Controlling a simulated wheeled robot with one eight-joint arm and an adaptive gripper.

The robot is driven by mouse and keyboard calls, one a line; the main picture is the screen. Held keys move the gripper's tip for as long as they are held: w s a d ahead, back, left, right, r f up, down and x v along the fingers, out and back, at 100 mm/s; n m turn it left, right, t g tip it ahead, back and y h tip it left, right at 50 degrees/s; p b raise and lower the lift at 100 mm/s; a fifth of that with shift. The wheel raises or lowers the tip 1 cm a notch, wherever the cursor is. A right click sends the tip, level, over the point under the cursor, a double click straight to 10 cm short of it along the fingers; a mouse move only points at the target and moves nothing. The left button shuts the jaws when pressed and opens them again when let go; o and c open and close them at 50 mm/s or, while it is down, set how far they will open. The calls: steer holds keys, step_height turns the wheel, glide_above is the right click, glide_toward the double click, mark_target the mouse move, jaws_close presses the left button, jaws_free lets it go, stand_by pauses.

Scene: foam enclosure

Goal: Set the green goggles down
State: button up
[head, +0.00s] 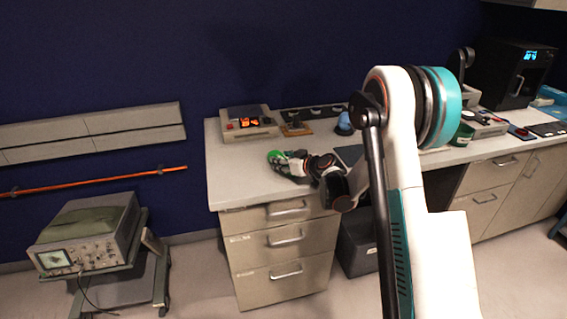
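The green goggles (275,156) show as a small bright green shape over the left part of the countertop. My gripper (289,163) is right at them, with its dark fingers against their right side. The gripper and wrist hide part of the goggles. The view is too small to tell whether the fingers are closed on the goggles, or whether the goggles touch the countertop (235,180).
A beige device with an orange display (248,122) stands behind the goggles, with a small brown board (296,129) and a blue round item (344,123) to its right. The countertop left of the goggles is clear. An oscilloscope (85,240) sits on a cart at left.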

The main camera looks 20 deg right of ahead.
steer(key=o, duration=0.6)
steer(key=shift+f, duration=0.15)
steer(key=o, duration=0.5)
steer(key=shift+c, duration=0.2)
